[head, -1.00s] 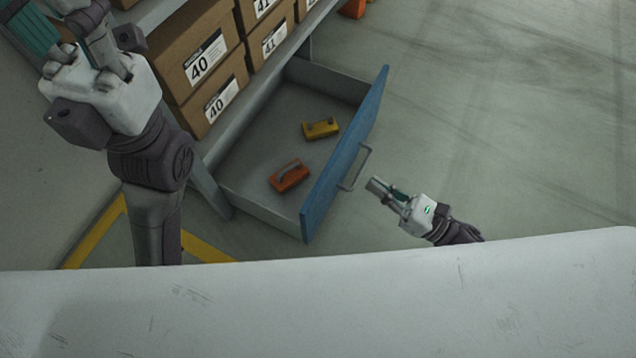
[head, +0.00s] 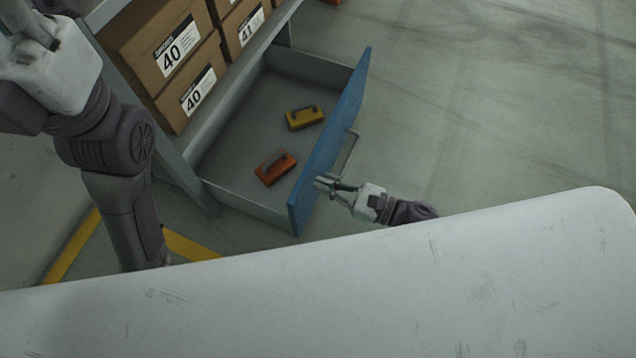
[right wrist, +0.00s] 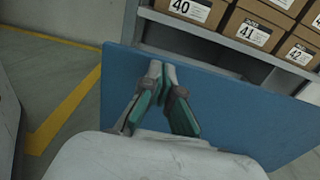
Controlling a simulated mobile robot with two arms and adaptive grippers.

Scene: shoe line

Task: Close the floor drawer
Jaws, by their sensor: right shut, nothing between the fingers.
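The floor drawer (head: 225,170) is pulled out from under the shelf in the head view. Its blue front (head: 331,140) carries a grey bar handle (head: 347,155). My right gripper (head: 322,184) is shut and empty, at the outer face of the front, near its lower end and beside the handle. In the right wrist view its fingertips (right wrist: 161,68) point at the blue front (right wrist: 230,110); I cannot tell whether they touch it. The handle does not show there. My left arm is at the left of the head view, with its gripper out of frame.
An orange block (head: 275,168) and a yellow block (head: 304,117), both with handles, lie inside the drawer. Labelled shoe boxes (head: 176,50) stand on the shelf above. Yellow floor tape (head: 70,246) runs at lower left. Floor right of the drawer is clear.

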